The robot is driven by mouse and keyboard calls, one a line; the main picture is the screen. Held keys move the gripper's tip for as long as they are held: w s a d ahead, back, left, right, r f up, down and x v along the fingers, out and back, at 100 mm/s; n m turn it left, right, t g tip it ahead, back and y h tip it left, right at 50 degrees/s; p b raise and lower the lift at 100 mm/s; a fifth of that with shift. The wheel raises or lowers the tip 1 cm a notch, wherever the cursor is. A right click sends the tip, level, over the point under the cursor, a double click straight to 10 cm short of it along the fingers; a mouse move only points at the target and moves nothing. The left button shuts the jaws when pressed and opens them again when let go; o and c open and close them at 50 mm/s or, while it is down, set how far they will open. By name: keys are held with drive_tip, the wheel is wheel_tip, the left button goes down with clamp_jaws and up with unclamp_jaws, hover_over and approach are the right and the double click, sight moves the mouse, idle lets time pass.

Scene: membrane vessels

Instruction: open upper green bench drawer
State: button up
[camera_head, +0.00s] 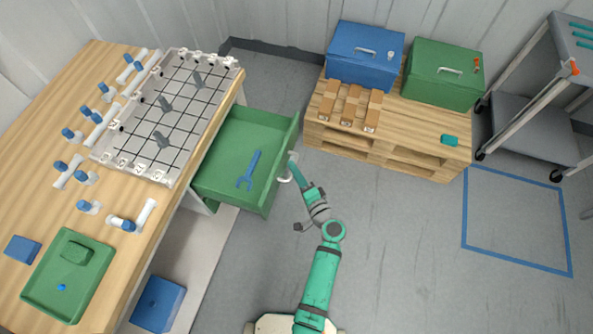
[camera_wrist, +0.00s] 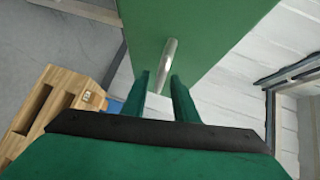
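The green bench drawer (camera_head: 262,127) is pulled far out from under the wooden bench and holds a blue wrench (camera_head: 249,170). Its green front fills the upper middle of the wrist view (camera_wrist: 190,25). A pale bar handle (camera_head: 286,179) is on that front; in the wrist view the handle (camera_wrist: 168,62) runs between my fingertips. My gripper (camera_head: 292,163) is at the drawer front beside the handle. In the wrist view its green fingers (camera_wrist: 160,85) stand apart, with a gap around the bar; firm contact is not visible.
The bench (camera_head: 40,130) carries a white grid tray (camera_head: 178,62), blue-capped vessels and a green tray (camera_head: 40,292). A blue box (camera_head: 158,304) is below. A pallet (camera_head: 420,150) with blue and green toolboxes stands behind. Grey floor right of my arm is clear.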

drive_tip(key=shift+d, duration=0.2)
drive_tip(key=v, duration=1)
drive_tip(key=shift+s, duration=0.3)
drive_tip(key=shift+d, duration=0.1)
